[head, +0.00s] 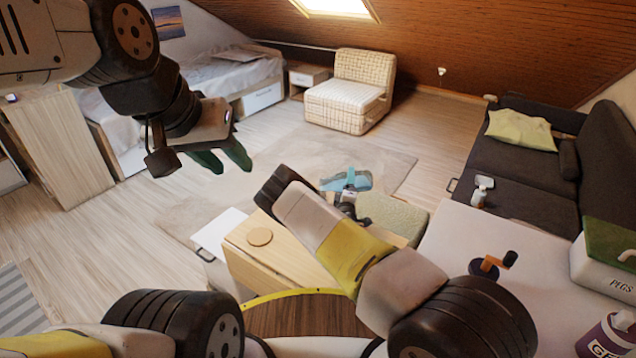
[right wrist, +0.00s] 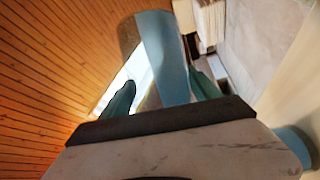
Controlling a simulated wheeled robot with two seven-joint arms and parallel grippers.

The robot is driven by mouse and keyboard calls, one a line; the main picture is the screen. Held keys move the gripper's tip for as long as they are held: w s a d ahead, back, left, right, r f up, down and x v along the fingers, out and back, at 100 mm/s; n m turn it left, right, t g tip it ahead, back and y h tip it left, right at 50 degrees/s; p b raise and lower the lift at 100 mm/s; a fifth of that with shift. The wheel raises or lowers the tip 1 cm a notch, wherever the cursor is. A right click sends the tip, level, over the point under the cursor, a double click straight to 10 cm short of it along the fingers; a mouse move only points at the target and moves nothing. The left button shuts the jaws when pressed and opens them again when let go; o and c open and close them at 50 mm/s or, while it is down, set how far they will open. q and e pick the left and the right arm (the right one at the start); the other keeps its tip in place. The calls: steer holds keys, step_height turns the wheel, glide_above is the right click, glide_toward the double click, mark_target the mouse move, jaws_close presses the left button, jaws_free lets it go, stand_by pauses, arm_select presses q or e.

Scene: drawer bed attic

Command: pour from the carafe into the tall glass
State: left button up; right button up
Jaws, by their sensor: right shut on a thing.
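A translucent blue vessel, which I take as the carafe (head: 358,182), shows beyond my right forearm in the head view. My right gripper (head: 348,190) is at it, partly hidden by its own wrist. In the right wrist view the carafe (right wrist: 165,60) shows as a blue band and clear wall between the dark green fingers, and the gripper is shut on it. Its exact tilt cannot be told. I cannot make out the tall glass in either view. My left gripper (head: 222,160) is open and empty, raised at the upper left over the floor.
A wooden chest (head: 285,262) with a round disc (head: 259,237) on top stands below my right arm. A green cushion (head: 393,214) is beside it. A white table (head: 490,240) at the right bears a grinder (head: 487,268), a bottle (head: 482,192) and a box (head: 605,270).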

stand_by(0.4)
